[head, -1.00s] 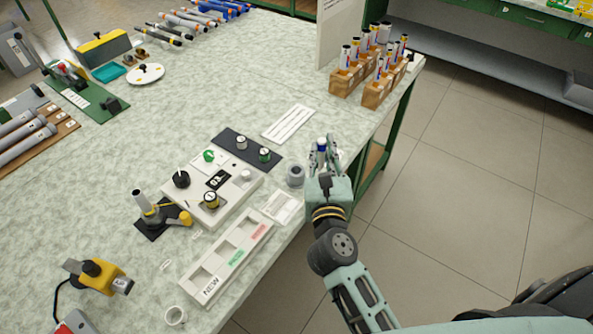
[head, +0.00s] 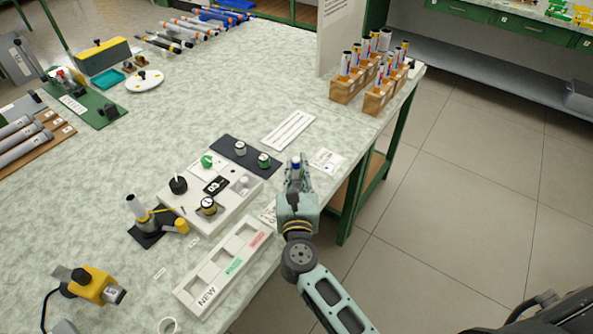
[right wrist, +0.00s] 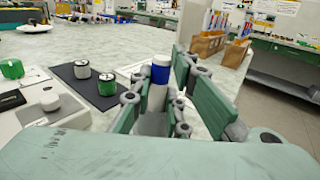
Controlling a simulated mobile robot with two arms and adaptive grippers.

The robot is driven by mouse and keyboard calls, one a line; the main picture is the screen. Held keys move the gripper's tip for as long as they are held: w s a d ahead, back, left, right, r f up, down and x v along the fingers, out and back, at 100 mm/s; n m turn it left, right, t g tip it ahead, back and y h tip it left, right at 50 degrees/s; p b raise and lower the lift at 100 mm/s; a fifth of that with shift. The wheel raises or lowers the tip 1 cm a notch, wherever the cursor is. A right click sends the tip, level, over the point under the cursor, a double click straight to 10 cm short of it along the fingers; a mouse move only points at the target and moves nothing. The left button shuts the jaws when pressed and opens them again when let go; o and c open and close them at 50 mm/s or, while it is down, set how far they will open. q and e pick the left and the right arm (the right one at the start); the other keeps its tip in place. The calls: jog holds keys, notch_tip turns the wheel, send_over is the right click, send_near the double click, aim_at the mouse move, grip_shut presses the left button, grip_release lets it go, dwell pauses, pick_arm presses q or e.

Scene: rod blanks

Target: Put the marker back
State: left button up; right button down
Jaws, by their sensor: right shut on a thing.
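The marker (right wrist: 160,76) is white with a blue cap. It stands roughly upright between the fingers of my right gripper in the right wrist view. Its blue cap (head: 296,165) shows above the fingers in the head view. My right gripper (head: 294,174) is shut on the marker, over the front right part of the bench. A grey round piece (right wrist: 154,123) shows low between the fingers, around or behind the marker's lower end; I cannot tell which. The gripper hides the spot directly beneath it in the head view. My left gripper is not in view.
A white control panel (head: 222,216) and a dark mat (head: 229,150) with two capped knobs lie left of the gripper. A labelled tray (head: 212,287) is nearer the front edge. A white card (head: 327,161) lies to the right. Wooden racks (head: 347,91) with tubes stand behind.

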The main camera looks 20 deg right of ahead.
jog(key=shift+f, duration=0.15)
jog(key=c, duration=2.2)
grip_release()
jog(key=shift+f, duration=0.1)
jog(key=o, duration=0.5)
jog(key=shift+r, duration=0.35)
jog(key=b+v, duration=0.1)
jog(key=v, duration=0.4)
jog(key=b+v, duration=0.1)
jog(key=v, duration=0.4)
jog(key=shift+s+f, duration=0.2)
jog(key=shift+s, duration=0.15)
jog(key=shift+s+a+r, duration=0.15)
jog(key=shift+s+a, duration=0.1)
jog(key=shift+s, duration=0.4)
